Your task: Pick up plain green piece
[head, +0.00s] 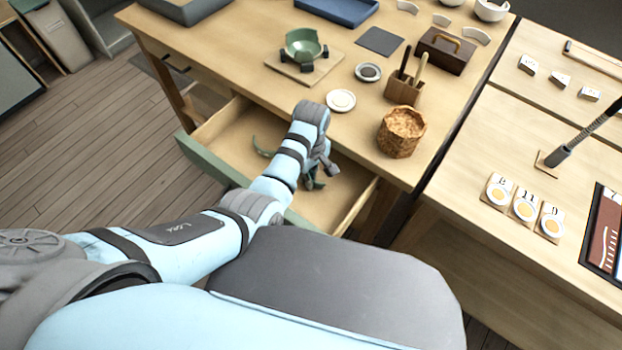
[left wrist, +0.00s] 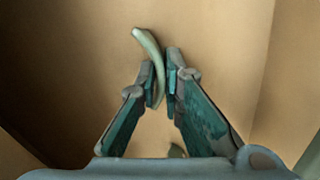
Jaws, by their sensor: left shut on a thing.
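A pale green curved piece (left wrist: 147,45) is between the fingertips of my left gripper (left wrist: 160,82) in the left wrist view. The gripper is shut on it, and the piece sticks out past the tips. In the head view, the left gripper (head: 316,180) is down inside the open drawer (head: 228,133). A green curved piece (head: 263,150) shows in the drawer left of my wrist; I cannot tell if it is the held one. Another bit of green (left wrist: 177,151) shows low between the fingers in the left wrist view, mostly hidden. My right gripper is not in view.
On the table above the drawer are a green broken bowl (head: 303,46) on a board, a white dish (head: 341,101), a woven basket (head: 401,133), a tool holder (head: 403,92) and a brown box (head: 446,51). The drawer walls stand close around my left gripper.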

